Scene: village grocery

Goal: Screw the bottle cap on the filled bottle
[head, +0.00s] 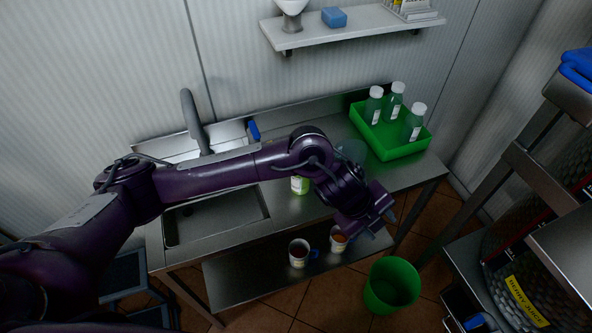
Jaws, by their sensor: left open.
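My left arm reaches across the sink counter from the left. Its gripper (384,224) is open, over the counter's front edge, with nothing visible between the fingers. A small container with a green and white label (300,185) stands on the counter just behind my forearm, its upper part hidden by the arm. I cannot tell whether it is the filled bottle. A translucent rounded thing (351,149) shows behind my wrist, mostly hidden. Three bottles with white caps (396,100) stand upright in a green tray (409,149). No loose cap is visible. My right gripper is out of view.
The steel counter (404,176) has a sink basin (215,217) and tap (194,120) at left. A green bin (391,285) is on the floor. A wall shelf (350,26) hangs above; a rack stands at right.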

